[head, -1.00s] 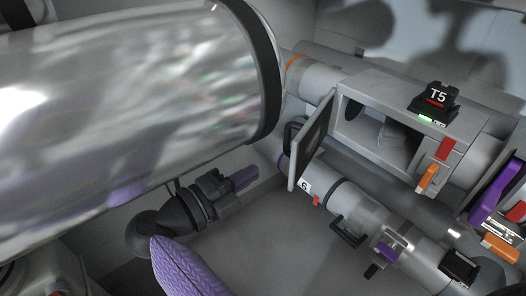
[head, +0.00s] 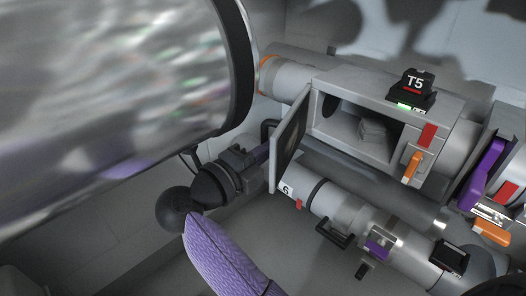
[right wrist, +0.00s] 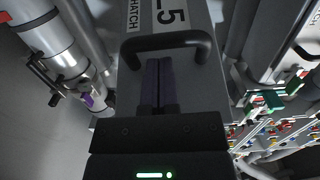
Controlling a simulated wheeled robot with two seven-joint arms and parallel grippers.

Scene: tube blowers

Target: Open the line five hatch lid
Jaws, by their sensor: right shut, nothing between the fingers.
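The line five housing (head: 345,85), marked by a black T5 unit (head: 415,90), has its front opening uncovered. Its hatch lid (head: 291,142) stands swung outward at the opening's left side. In the right wrist view the lid's outer face (right wrist: 186,70) reads "HATCH" and "5" and carries a black bar handle (right wrist: 168,47). My right gripper (head: 260,152) is shut and empty at the lid's outer side. Its purple fingers (right wrist: 160,64) end close by the handle's bar; I cannot tell whether they touch it. My left gripper is out of view.
A large shiny cylinder (head: 110,80) fills the upper left. A lower tube (head: 345,205) with a black handle (head: 334,235) and purple latch (head: 377,247) runs below the housing. An orange lever (head: 412,167) sits right of the opening. Grey floor shows below.

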